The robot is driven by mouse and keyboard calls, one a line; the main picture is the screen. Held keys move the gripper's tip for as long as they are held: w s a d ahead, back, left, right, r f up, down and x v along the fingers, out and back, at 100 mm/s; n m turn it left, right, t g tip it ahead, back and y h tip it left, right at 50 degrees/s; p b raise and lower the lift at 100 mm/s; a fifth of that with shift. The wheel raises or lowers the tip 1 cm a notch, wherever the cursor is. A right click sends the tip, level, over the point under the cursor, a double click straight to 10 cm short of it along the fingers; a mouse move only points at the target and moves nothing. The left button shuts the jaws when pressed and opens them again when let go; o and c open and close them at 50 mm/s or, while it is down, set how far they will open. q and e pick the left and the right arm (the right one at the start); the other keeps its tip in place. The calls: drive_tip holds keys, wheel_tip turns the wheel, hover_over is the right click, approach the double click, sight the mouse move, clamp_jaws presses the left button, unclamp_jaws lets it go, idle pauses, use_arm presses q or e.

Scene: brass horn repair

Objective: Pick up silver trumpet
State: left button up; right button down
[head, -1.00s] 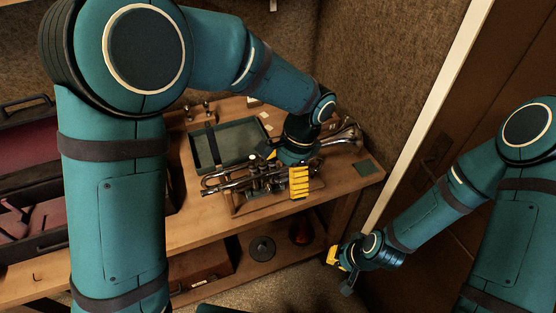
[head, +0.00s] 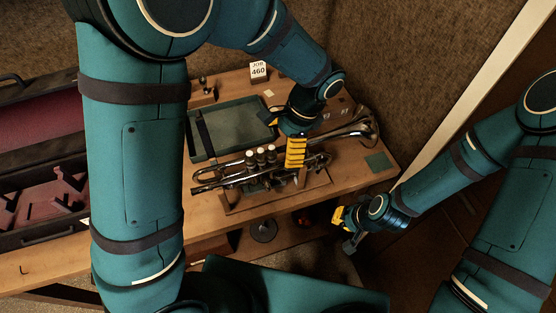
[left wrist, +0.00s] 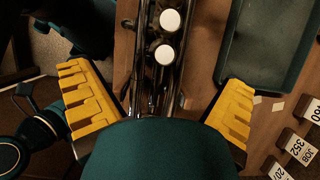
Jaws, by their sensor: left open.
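The silver trumpet (head: 232,181) lies on its side-to-side length along a wooden cradle on the bench in the head view, bell to the right. Its valves have pale caps. My left gripper (head: 283,138) is open over the trumpet, between the valves and the bell. In the left wrist view, the trumpet's tubing and two white valve caps (left wrist: 165,54) show between the spread yellow fingers. No grip on the trumpet shows. My right gripper (head: 346,230) hangs off the bench's right front side, away from the trumpet; its opening is unclear.
A green tray (head: 235,130) lies behind the trumpet. A number card (head: 259,71) stands at the back. An open case with pink lining (head: 40,195) is at left. A green pad (head: 378,162) lies near the right edge. A wall rises behind the bench.

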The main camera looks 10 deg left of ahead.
sight(274, 160)
use_arm(q)
drive_tip(key=shift+x, duration=3.05)
drive_tip(key=shift+w+d, duration=0.1)
drive_tip(key=shift+d, duration=0.05)
drive_tip(key=shift+w, duration=0.1)
drive_tip(key=c, duration=1.4)
